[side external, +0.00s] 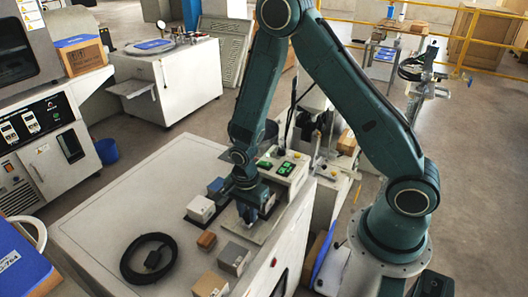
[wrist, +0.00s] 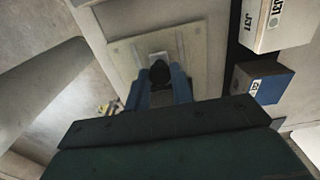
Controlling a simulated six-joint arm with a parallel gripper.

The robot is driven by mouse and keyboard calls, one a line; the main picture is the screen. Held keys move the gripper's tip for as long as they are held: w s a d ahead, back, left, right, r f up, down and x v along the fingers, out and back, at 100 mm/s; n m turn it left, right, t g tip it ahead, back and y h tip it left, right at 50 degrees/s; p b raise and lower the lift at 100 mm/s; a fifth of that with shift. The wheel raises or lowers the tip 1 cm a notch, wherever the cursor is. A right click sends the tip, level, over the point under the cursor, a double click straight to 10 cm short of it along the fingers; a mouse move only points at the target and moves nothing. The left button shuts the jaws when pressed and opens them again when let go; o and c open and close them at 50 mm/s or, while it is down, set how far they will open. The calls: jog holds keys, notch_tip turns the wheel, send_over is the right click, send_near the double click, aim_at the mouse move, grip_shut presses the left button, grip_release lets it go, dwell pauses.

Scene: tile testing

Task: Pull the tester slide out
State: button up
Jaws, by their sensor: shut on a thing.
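My gripper (side external: 248,213) points down over the flat pale plate of the tester (side external: 270,226) on the bench top. In the wrist view my gripper (wrist: 159,88) has its two blue fingers closed around a dark rounded knob (wrist: 160,72). The knob sits at a small light grey slide piece (wrist: 161,55) on the beige plate (wrist: 125,58). The fingers and my wrist hide the lower part of the knob and the near part of the plate. In the side view my gripper hides the knob.
A white box (side external: 201,209) and a blue-topped box (side external: 215,186) stand close left of my gripper. A brown block (side external: 206,240), a grey block (side external: 234,259) and a black cable coil (side external: 148,258) lie nearer. A green-buttoned panel (side external: 275,168) stands behind.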

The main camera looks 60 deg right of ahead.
jog(key=shift+a, duration=0.95)
jog(key=o, duration=0.8)
jog(key=shift+r, duration=0.2)
jog(key=shift+r, duration=2.85)
jog(key=shift+r, duration=0.1)
